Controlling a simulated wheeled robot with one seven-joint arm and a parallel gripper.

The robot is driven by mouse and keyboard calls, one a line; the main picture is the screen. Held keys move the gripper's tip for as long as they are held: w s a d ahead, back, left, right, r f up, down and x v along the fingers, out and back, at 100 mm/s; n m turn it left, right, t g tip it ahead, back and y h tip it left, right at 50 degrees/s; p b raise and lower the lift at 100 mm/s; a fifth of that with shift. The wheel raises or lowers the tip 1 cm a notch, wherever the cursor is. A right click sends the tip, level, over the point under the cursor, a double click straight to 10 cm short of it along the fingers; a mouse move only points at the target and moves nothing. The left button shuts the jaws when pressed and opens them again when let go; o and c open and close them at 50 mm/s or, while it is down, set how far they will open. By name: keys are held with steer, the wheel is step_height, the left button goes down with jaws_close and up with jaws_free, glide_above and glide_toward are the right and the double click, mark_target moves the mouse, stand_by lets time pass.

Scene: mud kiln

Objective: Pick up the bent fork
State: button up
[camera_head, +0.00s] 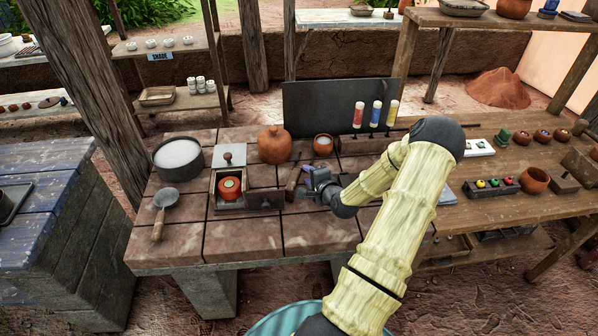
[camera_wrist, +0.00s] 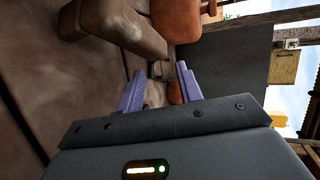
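I cannot make out a bent fork for certain in either view. My gripper (camera_head: 306,182) is over the brick-topped bench (camera_head: 290,232), just right of a brown block-like piece (camera_head: 292,180). In the wrist view my gripper (camera_wrist: 159,70) has its two purple fingers apart, with nothing clearly held between them. A brown block-shaped piece (camera_wrist: 118,27) lies beyond the left finger there. A rounded orange clay pot (camera_wrist: 176,20) is ahead of the fingers. The spot under the gripper is partly hidden by the gripper and my arm.
A clay jar (camera_head: 274,145) and a small bowl (camera_head: 323,144) stand behind my gripper. A box with a red pot (camera_head: 230,188), a strainer (camera_head: 165,201) and a grey basin (camera_head: 178,160) are left. A dark panel (camera_head: 330,105) rises behind. The bench's front is clear.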

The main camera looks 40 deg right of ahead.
mark_target(299, 171)
steer(key=shift+w, duration=0.1)
steer(key=x, duration=0.3)
steer(key=p+x, duration=0.1)
steer(key=shift+w+a, duration=0.2)
steer(key=shift+a, duration=0.15)
steer(key=shift+w+d+f, duration=0.15)
steer(key=shift+w+f, duration=0.05)
steer(key=shift+w, duration=0.05)
steer(key=shift+d+f, duration=0.1)
steer(key=shift+d, duration=0.1)
steer(key=shift+s+d, duration=0.15)
steer(key=shift+s, duration=0.05)
steer(key=shift+c, duration=0.3)
steer(key=shift+w, duration=0.1)
jaws_close()
